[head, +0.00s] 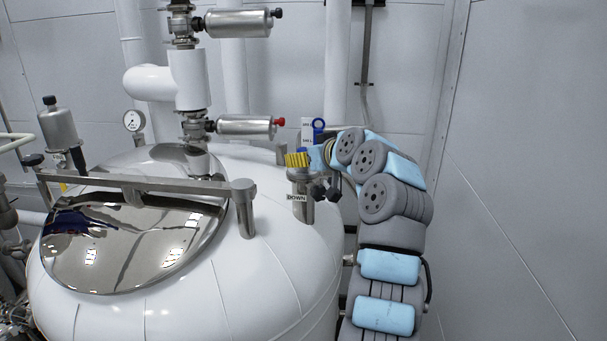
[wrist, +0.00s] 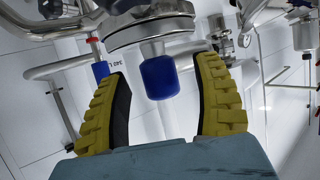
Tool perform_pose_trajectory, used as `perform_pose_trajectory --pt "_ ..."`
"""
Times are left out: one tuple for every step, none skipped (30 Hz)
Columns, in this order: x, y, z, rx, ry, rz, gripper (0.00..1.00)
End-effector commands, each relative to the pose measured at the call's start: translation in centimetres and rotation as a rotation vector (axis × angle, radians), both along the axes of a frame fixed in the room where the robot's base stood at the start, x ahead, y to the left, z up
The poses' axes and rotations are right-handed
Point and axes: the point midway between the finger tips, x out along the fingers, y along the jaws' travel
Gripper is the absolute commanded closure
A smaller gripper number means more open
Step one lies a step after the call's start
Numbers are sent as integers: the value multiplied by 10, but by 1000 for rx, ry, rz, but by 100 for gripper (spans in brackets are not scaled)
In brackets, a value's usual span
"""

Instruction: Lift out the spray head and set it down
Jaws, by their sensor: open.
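My gripper (head: 298,159) is open with its yellow fingers at the top of an upright metal fitting (head: 302,184) on the tank's right shoulder. In the wrist view the two fingers (wrist: 161,70) stand on either side of a blue cylindrical end piece (wrist: 160,77), with a gap on both sides. The blue piece sits on a short pale stem that joins a round metal flange (wrist: 150,30). I take the blue piece to be the grip of the spray head. The spray head's lower part cannot be made out.
The white tank (head: 255,265) has a shiny lid (head: 120,250) under a metal crossbar (head: 145,184). A vertical pipe with valves (head: 190,80) rises behind it. The wall (head: 530,180) stands close on the right.

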Motion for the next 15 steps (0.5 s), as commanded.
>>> perform_pose_trajectory --pt "4 2 0 2 3 0 34" --pt "6 4 -2 2 4 -1 34" --pt "8 5 -3 2 3 0 34" --pt "9 5 -4 1 3 0 34" --pt "9 6 -4 1 2 1 34" --pt "10 6 -5 -1 1 0 34" --pt "10 6 -5 -1 1 0 34" --pt "10 6 -5 -1 1 0 34" --pt "10 6 -5 0 0 0 34" --pt "10 6 -5 0 0 0 34" --pt "10 6 -5 -1 1 0 34" --pt "10 6 -5 0 0 0 37" --pt "10 6 -5 0 0 0 45" --pt "10 6 -5 0 0 0 54" --pt "10 6 -5 0 0 0 65"
